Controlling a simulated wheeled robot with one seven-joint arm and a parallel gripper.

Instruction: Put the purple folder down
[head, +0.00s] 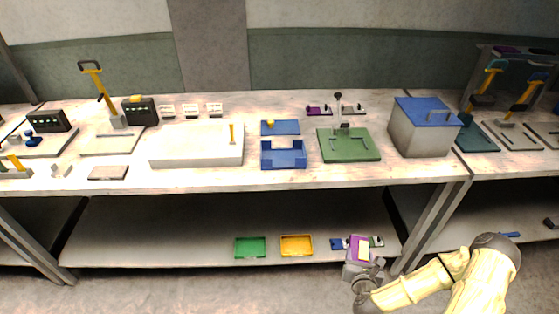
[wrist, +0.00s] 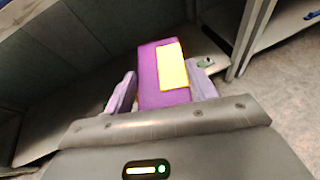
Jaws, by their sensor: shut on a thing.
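The purple folder (wrist: 148,72) has a yellow panel (wrist: 171,65) on its face. In the wrist view it sits between the two fingers of my gripper (wrist: 163,92), which is shut on it. In the head view the purple folder (head: 353,244) is at the front of the lower shelf, toward its right end, with my gripper (head: 357,270) around it from the front. Whether the folder touches the shelf cannot be told.
On the lower shelf (head: 180,230) are a green tray (head: 250,247) and a yellow tray (head: 296,245), left of the folder. Small blue and white pieces (head: 338,244) lie beside it. A table leg (head: 430,220) stands to the right. The shelf's left part is clear.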

